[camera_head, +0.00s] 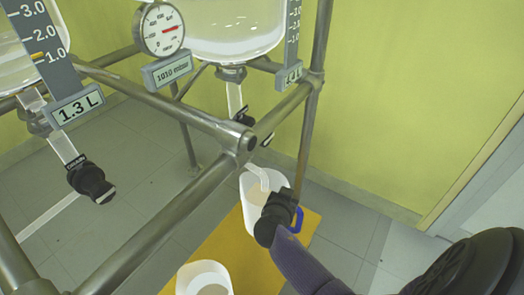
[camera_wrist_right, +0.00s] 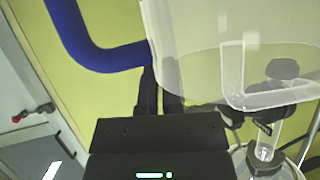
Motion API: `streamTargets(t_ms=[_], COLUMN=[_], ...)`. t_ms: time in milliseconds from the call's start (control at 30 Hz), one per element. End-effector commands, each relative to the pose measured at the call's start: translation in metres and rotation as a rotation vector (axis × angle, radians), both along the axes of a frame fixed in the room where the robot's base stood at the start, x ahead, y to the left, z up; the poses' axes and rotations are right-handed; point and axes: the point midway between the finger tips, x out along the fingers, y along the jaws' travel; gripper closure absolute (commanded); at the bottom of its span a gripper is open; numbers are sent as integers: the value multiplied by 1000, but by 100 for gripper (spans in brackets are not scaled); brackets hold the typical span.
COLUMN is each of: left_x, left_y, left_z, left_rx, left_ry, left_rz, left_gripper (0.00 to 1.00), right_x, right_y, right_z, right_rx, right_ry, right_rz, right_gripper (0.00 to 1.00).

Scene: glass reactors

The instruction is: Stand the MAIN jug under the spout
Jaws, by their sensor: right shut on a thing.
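A white jug (camera_head: 253,218) with a blue handle (camera_head: 297,221) is at the rear vessel's spout (camera_head: 258,175); the spout's end overlaps its open mouth. No label is readable on it. My right gripper (camera_head: 280,212) is shut on this jug at its handle side. In the right wrist view, the translucent jug (camera_wrist_right: 225,45) fills the top right, the blue handle (camera_wrist_right: 95,55) curves left, and the fingers (camera_wrist_right: 160,92) meet between them. I cannot tell whether the jug's base touches the mat. A second white jug (camera_head: 203,272) is at the bottom, partly cut off. My left gripper is out of view.
A yellow mat (camera_head: 245,262) lies on the grey tiled floor. Metal frame bars (camera_head: 170,215) cross left of the jug. The left vessel's black valve (camera_head: 88,181) hangs at left. A gauge (camera_head: 160,28) is above. The floor right of the mat looks clear.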

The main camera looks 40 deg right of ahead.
Motion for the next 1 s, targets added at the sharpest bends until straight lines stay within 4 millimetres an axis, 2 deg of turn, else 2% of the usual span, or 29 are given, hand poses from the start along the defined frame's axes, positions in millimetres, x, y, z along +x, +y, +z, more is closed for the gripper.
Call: streamTargets(t_ms=[33, 100, 200, 333, 433, 567, 967, 1000], left_x=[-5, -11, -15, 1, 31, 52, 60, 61], left_y=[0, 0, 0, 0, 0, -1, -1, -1], left_z=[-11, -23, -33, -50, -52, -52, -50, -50], left_rx=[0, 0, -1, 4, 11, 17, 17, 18], left_ry=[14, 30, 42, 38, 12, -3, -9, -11], left_rz=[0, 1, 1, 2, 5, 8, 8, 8], left_gripper=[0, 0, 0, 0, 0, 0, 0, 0], right_x=[-1, -1, -1, -1, -1, 0, 0, 0], right_y=[0, 0, 0, 0, 0, 0, 0, 0], right_z=[-20, -41, -58, -87, -93, -98, -98, -98], right_rx=[0, 0, 0, -1, 1, 1, 1, 1], right_ry=[9, 13, 9, 12, 6, 3, 1, 3], right_rz=[1, 0, 0, -1, -1, -1, -1, -1], right_gripper=[100, 100, 100, 100, 100, 100, 100, 87])
